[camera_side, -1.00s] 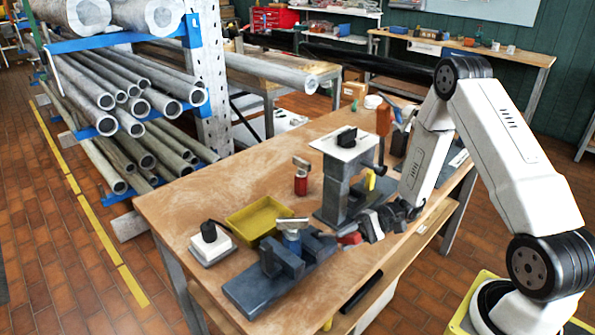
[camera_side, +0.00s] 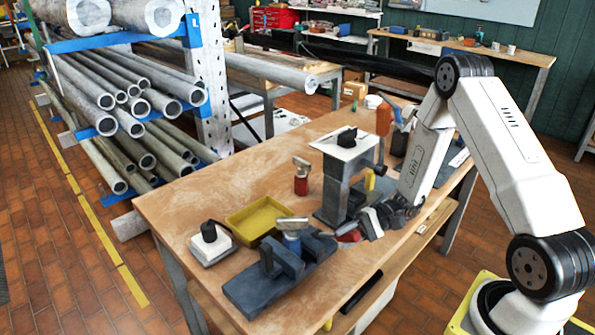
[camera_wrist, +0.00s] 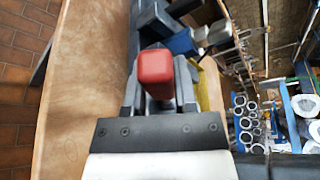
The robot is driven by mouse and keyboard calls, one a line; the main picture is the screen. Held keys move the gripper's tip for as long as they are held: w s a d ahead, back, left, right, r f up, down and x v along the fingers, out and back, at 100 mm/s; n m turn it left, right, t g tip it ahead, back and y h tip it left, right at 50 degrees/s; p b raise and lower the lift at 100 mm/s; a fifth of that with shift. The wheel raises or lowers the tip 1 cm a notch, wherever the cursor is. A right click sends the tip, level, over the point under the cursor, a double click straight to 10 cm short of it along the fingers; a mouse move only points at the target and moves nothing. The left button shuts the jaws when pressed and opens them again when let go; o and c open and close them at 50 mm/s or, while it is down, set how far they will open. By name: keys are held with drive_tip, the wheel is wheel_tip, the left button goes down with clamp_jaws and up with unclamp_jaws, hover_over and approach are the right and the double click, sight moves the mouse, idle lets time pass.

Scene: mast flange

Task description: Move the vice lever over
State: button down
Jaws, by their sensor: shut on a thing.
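The blue-grey vice (camera_side: 255,291) stands at the near edge of the wooden bench. Its lever's red grip (camera_side: 349,237) sticks out at the vice's right end, and the rest of the lever is mostly hidden. My gripper (camera_side: 360,229) reaches in from the right and is shut on the red grip. In the wrist view the red grip (camera_wrist: 156,72) sits between the two grey fingers, with part of the vice (camera_wrist: 152,18) beyond it.
A grey post with a white top plate (camera_side: 345,149) stands just behind my gripper. A yellow tray (camera_side: 262,217), a white block with a black knob (camera_side: 210,243) and a red-based item (camera_side: 301,180) stand on the bench.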

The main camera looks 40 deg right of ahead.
drive_tip(key=shift+w+r+m+g+h, duration=0.3)
drive_tip(key=shift+w+r+m+g, duration=0.2)
drive_tip(key=shift+w+r+m, duration=0.4)
drive_tip(key=shift+s, duration=0.1)
drive_tip(key=shift+c, duration=2)
unclamp_jaws()
drive_tip(key=v, duration=0.8)
drive_tip(key=shift+a, duration=0.15)
